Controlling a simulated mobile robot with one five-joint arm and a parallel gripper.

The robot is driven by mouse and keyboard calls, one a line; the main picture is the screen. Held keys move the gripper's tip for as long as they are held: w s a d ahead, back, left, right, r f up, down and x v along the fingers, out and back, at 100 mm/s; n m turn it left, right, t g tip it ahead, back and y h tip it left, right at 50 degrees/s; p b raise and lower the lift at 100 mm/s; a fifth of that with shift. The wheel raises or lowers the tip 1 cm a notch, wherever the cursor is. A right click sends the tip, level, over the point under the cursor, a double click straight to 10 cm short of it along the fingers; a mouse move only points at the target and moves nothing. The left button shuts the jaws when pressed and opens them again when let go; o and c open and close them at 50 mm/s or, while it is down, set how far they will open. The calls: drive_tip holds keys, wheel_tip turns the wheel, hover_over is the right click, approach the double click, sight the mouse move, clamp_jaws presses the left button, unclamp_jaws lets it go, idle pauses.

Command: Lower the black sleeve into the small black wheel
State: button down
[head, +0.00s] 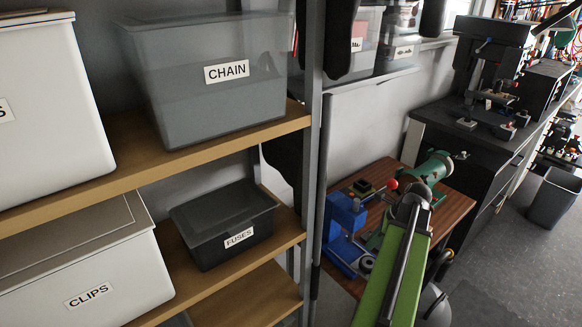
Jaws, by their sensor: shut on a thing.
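In the head view I make out neither the black sleeve nor, for certain, the small black wheel. A small dark round part (366,263) shows by the foot of a blue tool (344,222) on the wooden workbench (452,206); I cannot tell what it is. A long green arm link with a grey tube, which looks like mine, rises from the bottom edge to a dark joint over the bench. My gripper does not show; the link and joint cover part of the bench.
A green machine (428,172) stands on the bench behind the arm. Shelves on the left hold a CHAIN bin (190,95), a FUSES box (205,245) and a CLIPS bin (60,275). A drill press (485,60) and a grey bin (553,198) are at the right, by open floor.

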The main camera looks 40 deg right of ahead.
sight(366, 262)
drive_tip(key=shift+f, duration=0.25)
drive_tip(key=f+m+b, duration=0.2)
drive_tip(key=f+h+b, duration=0.1)
drive_tip(key=b, duration=0.1)
drive_tip(key=shift+s+d+f+m, duration=0.2)
drive_tip(key=shift+s+d+m, duration=0.1)
drive_tip(key=shift+m, duration=0.1)
drive_tip(key=shift+d+f+m+t, duration=0.1)
drive_tip(key=shift+d+m+t, duration=0.1)
drive_tip(key=shift+m+t, duration=0.15)
drive_tip(key=shift+f+b, duration=1.65)
drive_tip(key=shift+b, duration=0.1)
drive_tip(key=shift+f+b, duration=0.8)
drive_tip(key=shift+r, duration=0.15)
drive_tip(key=c, duration=1.3)
unclamp_jaws()
